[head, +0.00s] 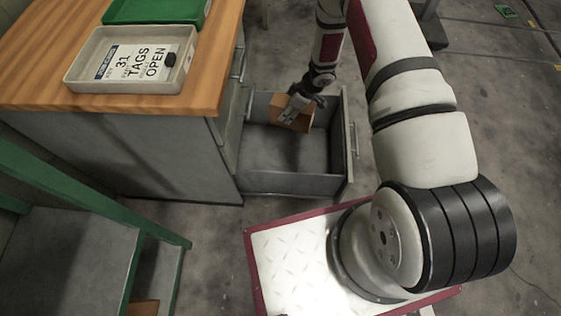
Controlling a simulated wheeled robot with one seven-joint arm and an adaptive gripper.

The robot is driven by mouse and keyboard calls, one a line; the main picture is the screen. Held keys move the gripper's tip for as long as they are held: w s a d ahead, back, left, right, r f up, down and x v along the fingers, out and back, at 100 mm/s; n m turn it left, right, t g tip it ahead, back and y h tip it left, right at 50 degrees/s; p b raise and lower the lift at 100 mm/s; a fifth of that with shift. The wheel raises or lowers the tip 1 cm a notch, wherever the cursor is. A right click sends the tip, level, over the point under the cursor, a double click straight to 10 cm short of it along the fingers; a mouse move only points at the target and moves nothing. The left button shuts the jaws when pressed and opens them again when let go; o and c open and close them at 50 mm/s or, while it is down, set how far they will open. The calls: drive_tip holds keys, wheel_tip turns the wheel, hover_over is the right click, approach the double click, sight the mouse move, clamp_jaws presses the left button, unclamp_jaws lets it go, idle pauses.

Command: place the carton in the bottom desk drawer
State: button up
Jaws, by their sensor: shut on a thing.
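The carton (285,111) is a small brown box, held tilted by my gripper (296,102). My gripper is shut on its upper part and hides some of it. The carton shows within the outline of the open bottom desk drawer (291,190), towards its far end. I cannot tell whether the carton touches the drawer floor or hangs above it. The drawer is grey, pulled out to the right of the desk, and its visible floor is bare.
The wooden desk top (40,75) bears a pale tray (85,88) with a card and a green tray (150,10). Green-railed grey steps (75,245) stand at the lower left. Concrete floor (490,120) is open at the right.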

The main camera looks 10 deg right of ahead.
wheel_tip(320, 180, down, 13)
drive_tip(key=s+d+n+g+b, duration=0.1)
drive_tip(key=s+d+n+b, duration=0.15)
drive_tip(key=b, duration=0.85)
hover_over(292, 152)
drive_tip(key=shift+n+y, duration=0.35)
drive_tip(key=shift+y, duration=0.05)
wheel_tip(292, 152, down, 9)
drive_tip(key=shift+s+f, duration=0.1)
drive_tip(key=shift+f, duration=0.05)
drive_tip(key=shift+a+f, duration=0.1)
drive_tip(key=o, duration=1.5)
drive_tip(key=p+v, duration=0.4)
drive_tip(key=v, duration=0.8)
drive_tip(key=shift+p, duration=0.3)
